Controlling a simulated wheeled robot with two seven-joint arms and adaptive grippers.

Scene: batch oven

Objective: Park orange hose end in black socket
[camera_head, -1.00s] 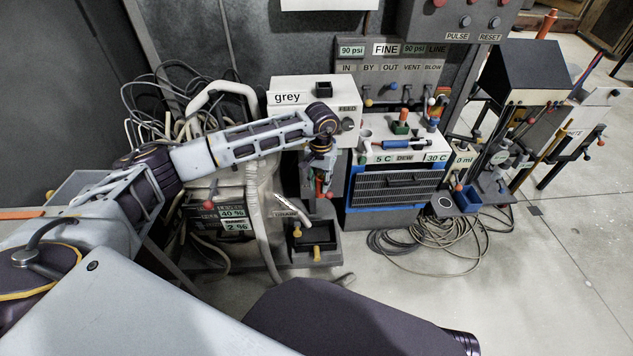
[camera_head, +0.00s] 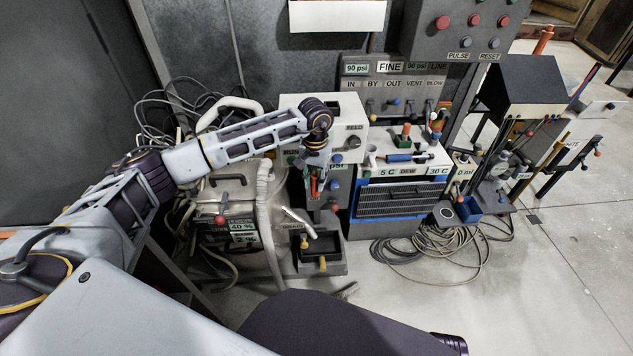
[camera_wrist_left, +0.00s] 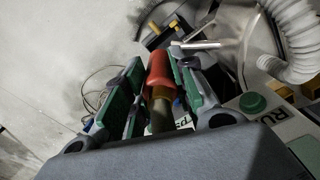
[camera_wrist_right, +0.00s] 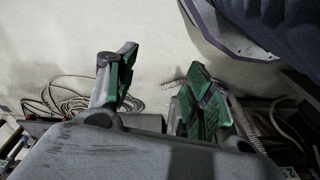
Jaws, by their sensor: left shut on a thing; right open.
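My left gripper (camera_head: 314,184) is in front of the white FEED box, above the black drip tray. In the left wrist view its green-padded fingers (camera_wrist_left: 158,88) are shut on a red-orange hose end (camera_wrist_left: 160,68) with an olive-brown stem. In the head view, a small red-orange part of it shows between the fingers. A black square socket-like opening (camera_head: 333,106) is on the white box, just above and right of my left wrist; I cannot tell if it is the named socket. My right gripper (camera_wrist_right: 152,92) is open and empty above the floor.
The black tray (camera_head: 342,268) with a pale spout stands below my left gripper. A ribbed white hose (camera_head: 265,200) hangs to its left. The blue-framed dryer (camera_head: 402,203) is to the right, with coiled cable (camera_head: 440,250) on the floor.

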